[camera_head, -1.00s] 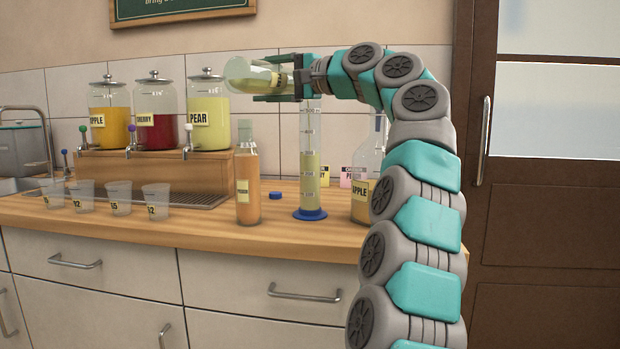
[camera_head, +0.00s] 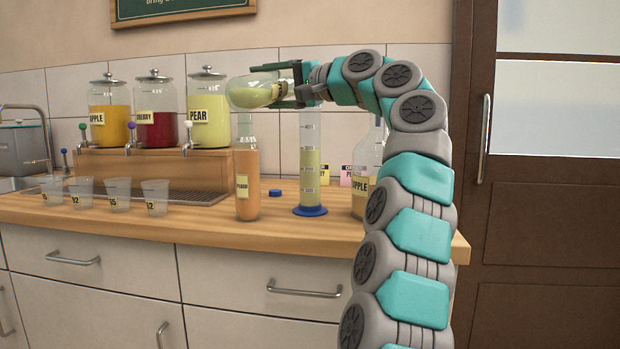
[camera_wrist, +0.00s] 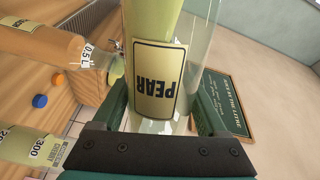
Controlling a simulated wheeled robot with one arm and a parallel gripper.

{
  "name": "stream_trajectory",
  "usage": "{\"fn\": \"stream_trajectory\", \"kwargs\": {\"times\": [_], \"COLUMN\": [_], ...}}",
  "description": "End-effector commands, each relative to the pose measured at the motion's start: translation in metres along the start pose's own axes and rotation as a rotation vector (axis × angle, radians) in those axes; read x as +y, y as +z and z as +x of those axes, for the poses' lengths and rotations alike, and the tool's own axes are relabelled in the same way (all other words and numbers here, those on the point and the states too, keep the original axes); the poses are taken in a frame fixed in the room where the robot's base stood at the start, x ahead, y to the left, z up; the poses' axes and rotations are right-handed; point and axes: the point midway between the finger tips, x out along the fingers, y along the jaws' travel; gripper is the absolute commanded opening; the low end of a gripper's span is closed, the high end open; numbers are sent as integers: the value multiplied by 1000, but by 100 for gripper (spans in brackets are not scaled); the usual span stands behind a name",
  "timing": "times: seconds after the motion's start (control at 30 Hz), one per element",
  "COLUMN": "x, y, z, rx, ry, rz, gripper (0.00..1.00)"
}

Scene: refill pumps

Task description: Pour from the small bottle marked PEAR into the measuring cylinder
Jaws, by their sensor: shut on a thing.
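My gripper (camera_head: 285,84) is shut on the small PEAR bottle (camera_head: 252,91), which lies close to horizontal in the air with pale yellow-green liquid inside. In the wrist view the bottle's PEAR label (camera_wrist: 161,82) shows upside down between the fingers. The measuring cylinder (camera_head: 310,165) stands upright on its blue foot on the counter, holding yellow-green liquid to somewhat over half its height. My gripper is above the cylinder's top and a little to the left. The cylinder's graduated wall also shows in the wrist view (camera_wrist: 22,143). No stream of liquid is visible.
A tall orange bottle (camera_head: 247,180) stands left of the cylinder, below the held bottle. An APPLE bottle (camera_head: 361,196) stands to the right. A blue cap (camera_head: 275,192) lies between. Several cups (camera_head: 118,195) and juice dispensers (camera_head: 208,112) are at the left.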

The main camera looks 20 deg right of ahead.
Motion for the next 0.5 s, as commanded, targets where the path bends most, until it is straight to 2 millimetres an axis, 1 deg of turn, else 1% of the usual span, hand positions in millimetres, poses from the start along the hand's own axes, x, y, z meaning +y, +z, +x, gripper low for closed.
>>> {"fn": "stream_trajectory", "kwargs": {"times": [0.03,0.2,0.37,0.5], "x": [14,25,30,47], "y": [1,1,3,8], "z": [1,0,0,1], "rx": [2,5,4,3], "ry": [-1,-4,-4,1], "rz": [-46,-172,-239,-412], "gripper": [0,0,0,0]}}
